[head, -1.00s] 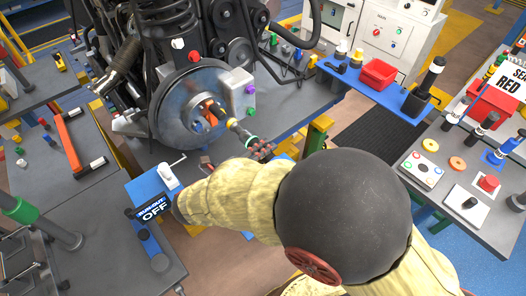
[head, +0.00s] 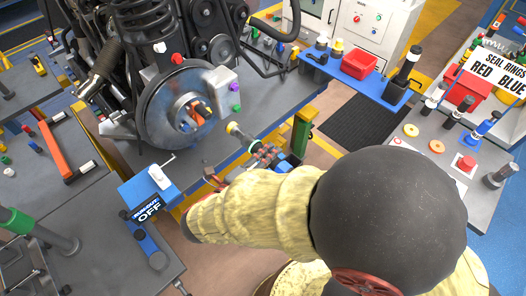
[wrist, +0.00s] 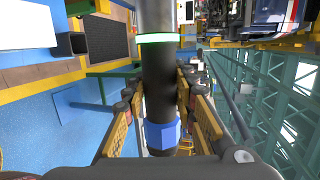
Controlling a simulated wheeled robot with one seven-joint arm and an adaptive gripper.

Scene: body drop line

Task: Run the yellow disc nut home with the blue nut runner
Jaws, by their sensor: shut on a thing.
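My gripper (head: 262,155) is shut on the nut runner (head: 243,136), a long tool with a yellowish front end. In the wrist view the nut runner (wrist: 158,90) has a dark handle, a lit green ring, a grey barrel and a blue hexagonal collar, with my gripper's fingers on both sides. The tool's front end points at the grey brake disc (head: 155,115) and stands apart from it, to the lower right of the hub. Orange and blue parts show at the hub (head: 196,110). I cannot make out a separate yellow disc nut there.
A blue station marked OFF (head: 150,195) stands left of my arm. A blue shelf (head: 385,92) with a red bin (head: 359,64) is at the upper right. A right bench (head: 420,160) holds discs and tools. Suspension parts rise above the disc.

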